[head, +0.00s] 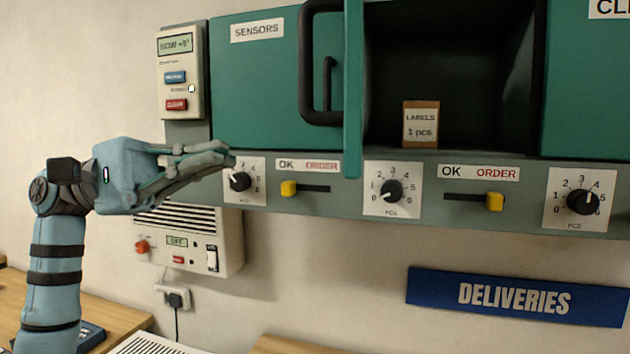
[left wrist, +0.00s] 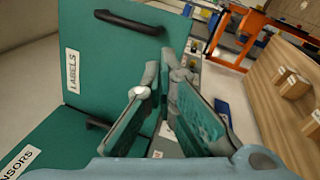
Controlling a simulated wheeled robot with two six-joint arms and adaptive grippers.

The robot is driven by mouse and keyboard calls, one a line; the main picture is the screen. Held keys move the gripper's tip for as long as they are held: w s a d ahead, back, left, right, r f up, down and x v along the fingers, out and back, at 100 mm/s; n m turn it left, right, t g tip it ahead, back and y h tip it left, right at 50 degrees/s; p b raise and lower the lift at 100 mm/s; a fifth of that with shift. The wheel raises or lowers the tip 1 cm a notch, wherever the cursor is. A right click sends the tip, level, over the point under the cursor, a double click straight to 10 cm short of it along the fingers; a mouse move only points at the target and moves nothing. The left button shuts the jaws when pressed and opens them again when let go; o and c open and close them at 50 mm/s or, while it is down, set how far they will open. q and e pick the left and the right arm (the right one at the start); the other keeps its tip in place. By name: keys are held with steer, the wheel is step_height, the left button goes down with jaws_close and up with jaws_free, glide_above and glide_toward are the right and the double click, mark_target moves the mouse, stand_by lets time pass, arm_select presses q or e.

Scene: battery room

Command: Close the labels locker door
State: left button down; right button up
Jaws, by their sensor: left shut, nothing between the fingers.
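The labels locker door (head: 353,95) is green and stands open, swung outward and seen almost edge-on in the head view. Its black handle (head: 308,65) sticks out to the left. The left wrist view shows the door's outer face (left wrist: 105,60) with the LABELS sign and the handle (left wrist: 130,21). The open locker (head: 450,60) is dark inside and holds a small LABELS box (head: 421,124). My left gripper (head: 230,158) is shut and empty, below the sensors door and left of the open door, apart from it. My right gripper is not in view.
The closed sensors door (head: 255,85) with its own handle (head: 327,85) is left of the open door. Dials and yellow sliders (head: 289,188) line the strip below. A keypad box (head: 181,70) and a switch unit (head: 215,245) are near my left arm.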

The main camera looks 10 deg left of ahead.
arm_select(q)
steer(key=s+d+m+y+p, duration=0.1)
steer(key=d+m+y, duration=0.1)
steer(key=d, duration=1)
steer(key=shift+s+m+t+y, duration=0.3)
steer(key=shift+s+m, duration=0.05)
steer(key=shift+m, duration=0.05)
